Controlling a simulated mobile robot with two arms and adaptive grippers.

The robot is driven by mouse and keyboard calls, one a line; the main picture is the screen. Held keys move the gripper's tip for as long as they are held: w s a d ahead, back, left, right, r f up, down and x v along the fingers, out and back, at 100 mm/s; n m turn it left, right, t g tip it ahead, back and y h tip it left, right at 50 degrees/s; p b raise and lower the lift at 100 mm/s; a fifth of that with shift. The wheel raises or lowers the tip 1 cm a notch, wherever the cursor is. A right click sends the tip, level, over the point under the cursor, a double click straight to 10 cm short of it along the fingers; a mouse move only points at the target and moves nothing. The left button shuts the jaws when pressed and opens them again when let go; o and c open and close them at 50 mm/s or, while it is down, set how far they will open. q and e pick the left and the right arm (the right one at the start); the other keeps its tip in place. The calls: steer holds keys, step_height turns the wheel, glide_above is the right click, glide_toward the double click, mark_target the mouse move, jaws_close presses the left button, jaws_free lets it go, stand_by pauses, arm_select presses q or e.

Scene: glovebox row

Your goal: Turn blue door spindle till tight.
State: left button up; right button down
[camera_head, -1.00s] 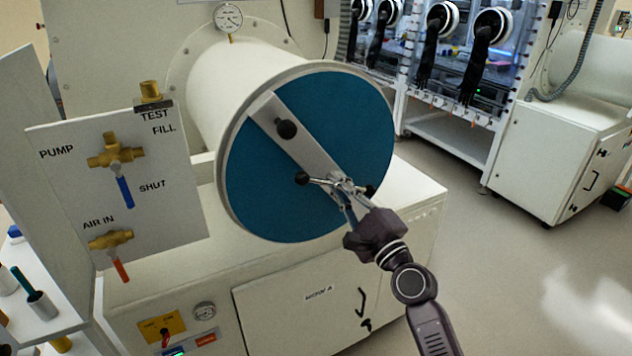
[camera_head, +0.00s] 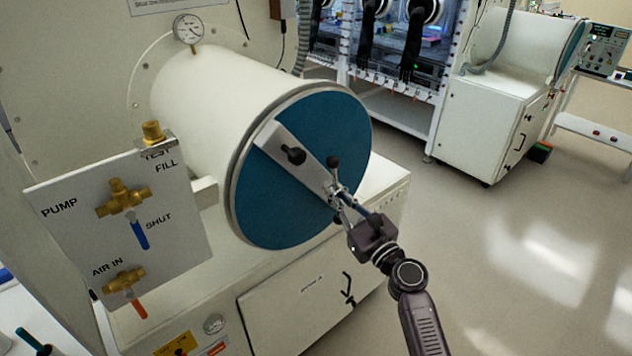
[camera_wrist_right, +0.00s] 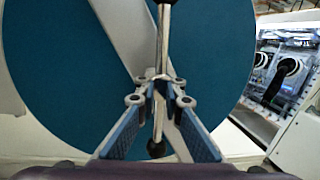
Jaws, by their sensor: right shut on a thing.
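The round blue door (camera_head: 275,195) closes the end of a white horizontal cylinder. A flat grey bar (camera_head: 300,168) crosses it diagonally. My right gripper (camera_head: 343,203) is shut on the handle at the spindle. In the right wrist view the fingers (camera_wrist_right: 160,97) close around the spindle, and the handle rod (camera_wrist_right: 162,45) stands nearly vertical, with a black ball (camera_wrist_right: 156,149) at its lower end.
A black knob (camera_head: 293,155) sticks out from the bar. At left is a valve panel (camera_head: 170,240) with a blue lever (camera_head: 139,234) and a red lever (camera_head: 139,308). A dial gauge (camera_head: 188,29) stands above the cylinder. Open floor (camera_head: 500,250) lies at right.

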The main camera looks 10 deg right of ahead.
steer(key=shift+a+r+m+p, duration=0.15)
steer(key=shift+r+m+p, duration=0.05)
steer(key=shift+m+p, duration=0.9)
steer(key=m+p, duration=0.1)
steer(key=m+h+p, duration=0.1)
steer(key=shift+f+m+g, duration=0.2)
steer(key=shift+m+g, duration=0.1)
steer(key=shift+m, duration=0.5)
steer(key=shift+f+m, duration=0.1)
steer(key=shift+m, duration=0.2)
arm_select(q)
steer(key=shift+d+r, duration=0.15)
steer(key=shift+r, duration=2.75)
arm_select(e)
steer(key=shift+m+g+h, duration=0.3)
steer(key=shift+m, duration=0.6)
steer(key=shift+f, duration=0.1)
steer(key=c, duration=2.3)
jaws_free()
